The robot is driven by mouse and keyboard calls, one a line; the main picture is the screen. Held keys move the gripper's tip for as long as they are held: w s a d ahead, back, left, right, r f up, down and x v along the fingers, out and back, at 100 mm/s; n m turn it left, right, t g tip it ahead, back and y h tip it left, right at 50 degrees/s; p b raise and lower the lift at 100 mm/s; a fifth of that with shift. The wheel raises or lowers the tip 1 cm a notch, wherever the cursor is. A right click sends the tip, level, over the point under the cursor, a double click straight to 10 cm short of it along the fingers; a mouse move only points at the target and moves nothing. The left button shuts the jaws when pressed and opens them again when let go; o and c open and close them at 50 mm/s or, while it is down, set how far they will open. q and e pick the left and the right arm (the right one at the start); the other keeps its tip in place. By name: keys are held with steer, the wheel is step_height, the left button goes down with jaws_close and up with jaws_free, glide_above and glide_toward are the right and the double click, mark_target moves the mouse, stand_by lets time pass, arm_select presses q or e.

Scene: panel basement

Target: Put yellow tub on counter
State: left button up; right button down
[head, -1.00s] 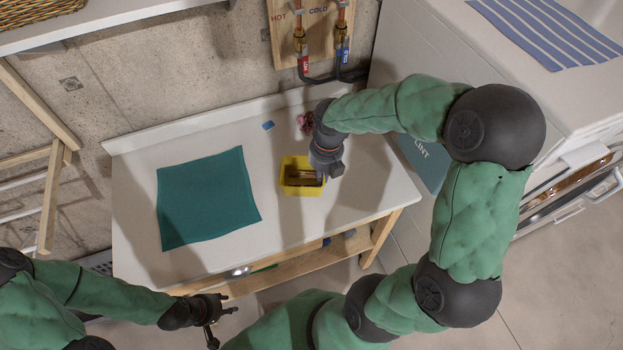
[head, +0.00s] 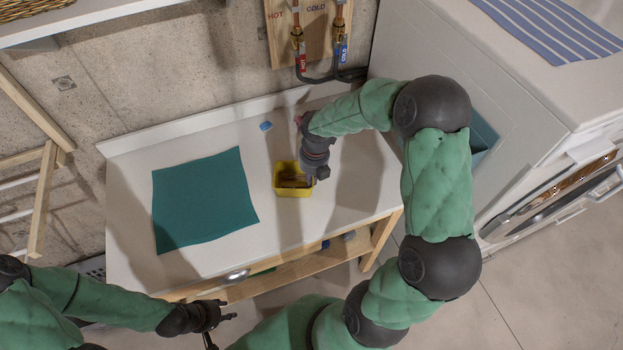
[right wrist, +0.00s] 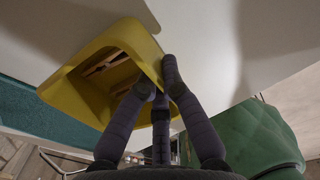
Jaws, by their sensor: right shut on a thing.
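The yellow tub (head: 278,190) is over the right half of the white counter (head: 300,230), to the right of the teal cloth. In the right wrist view the tub (right wrist: 75,100) shows wooden clothespins inside. My right gripper (head: 312,178) is shut on the tub's right wall; its fingers (right wrist: 160,85) are at the rim in the wrist view. I cannot tell whether the tub's base touches the counter. My left gripper (head: 222,328) is open and empty, in front of the counter's front edge.
A teal cloth (head: 205,200) lies flat on the counter's left half. A small blue item (head: 266,126) lies behind the tub. Copper pipes (head: 298,40) run down the wall. A white washing machine (head: 540,110) stands at the right. The counter's front strip is clear.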

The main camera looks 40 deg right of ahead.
steer(key=shift+f, duration=0.15)
steer(key=c, duration=1.4)
jaws_free()
steer(key=r, duration=0.4)
steer(key=r+p, duration=0.1)
steer(key=r, duration=0.3)
steer(key=r+p, duration=0.1)
steer(key=r, duration=0.3)
steer(key=shift+s+d+r, duration=0.2)
steer(key=shift+d, duration=0.1)
steer(key=shift+p, duration=0.3)
